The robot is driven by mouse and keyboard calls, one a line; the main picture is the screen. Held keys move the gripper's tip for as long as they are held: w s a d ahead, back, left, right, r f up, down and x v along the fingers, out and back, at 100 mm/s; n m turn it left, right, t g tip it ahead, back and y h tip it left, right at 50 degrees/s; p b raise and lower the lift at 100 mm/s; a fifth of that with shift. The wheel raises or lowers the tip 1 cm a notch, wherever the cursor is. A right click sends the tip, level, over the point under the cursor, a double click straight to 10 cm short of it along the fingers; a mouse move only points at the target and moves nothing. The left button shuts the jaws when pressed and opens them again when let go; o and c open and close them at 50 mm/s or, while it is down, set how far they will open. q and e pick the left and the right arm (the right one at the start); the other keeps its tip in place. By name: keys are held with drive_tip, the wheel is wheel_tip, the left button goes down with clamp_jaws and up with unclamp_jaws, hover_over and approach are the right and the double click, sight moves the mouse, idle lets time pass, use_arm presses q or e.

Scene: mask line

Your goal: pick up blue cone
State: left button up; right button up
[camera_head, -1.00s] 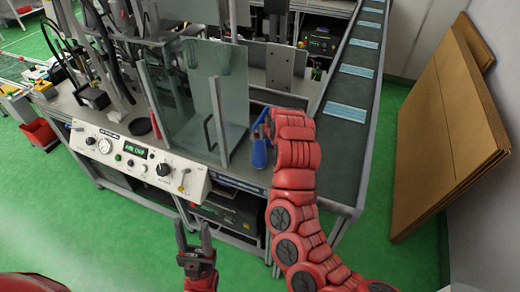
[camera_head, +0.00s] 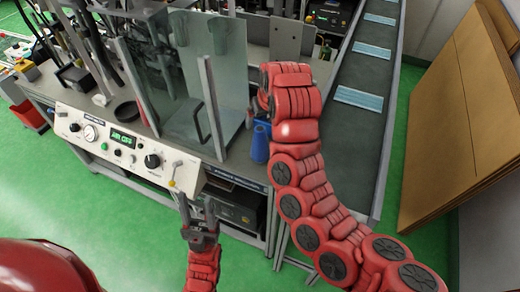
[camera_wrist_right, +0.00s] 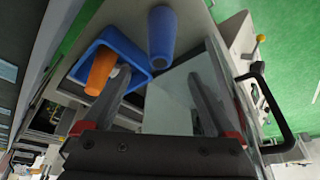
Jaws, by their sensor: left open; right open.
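The blue cone (camera_head: 261,146) stands at the near right corner of the workbench, just below my right gripper. It also shows in the right wrist view (camera_wrist_right: 162,34), beyond the fingertips and roughly between their lines, apart from both. My right gripper (camera_wrist_right: 157,78) is open with nothing between its fingers. In the head view my red right arm hides most of that gripper. My left gripper (camera_head: 197,208) is open and empty, in front of the bench, well away from the cone.
A blue bin (camera_wrist_right: 137,58) holding an orange cone (camera_wrist_right: 100,71) lies beside the blue cone. A clear-walled machine (camera_head: 215,80) stands left of the right gripper. A control panel (camera_head: 125,147) lines the bench front. A conveyor (camera_head: 350,125) with blue masks runs at right.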

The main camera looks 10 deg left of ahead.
sight(260, 130)
drive_tip(key=shift+w+a+f, duration=0.15)
drive_tip(key=shift+f, duration=0.4)
drive_tip(key=p+x, duration=0.2)
drive_tip(key=x, duration=0.1)
drive_tip(key=shift+f, duration=0.3)
drive_tip(key=shift+w+f, duration=0.15)
drive_tip(key=shift+f, duration=0.1)
drive_tip(key=p+x, duration=0.3)
drive_tip(key=x, duration=0.1)
drive_tip(key=shift+w+a+f, duration=0.1)
drive_tip(key=shift+w+f, duration=0.1)
drive_tip(key=shift+f, duration=0.45)
clamp_jaws()
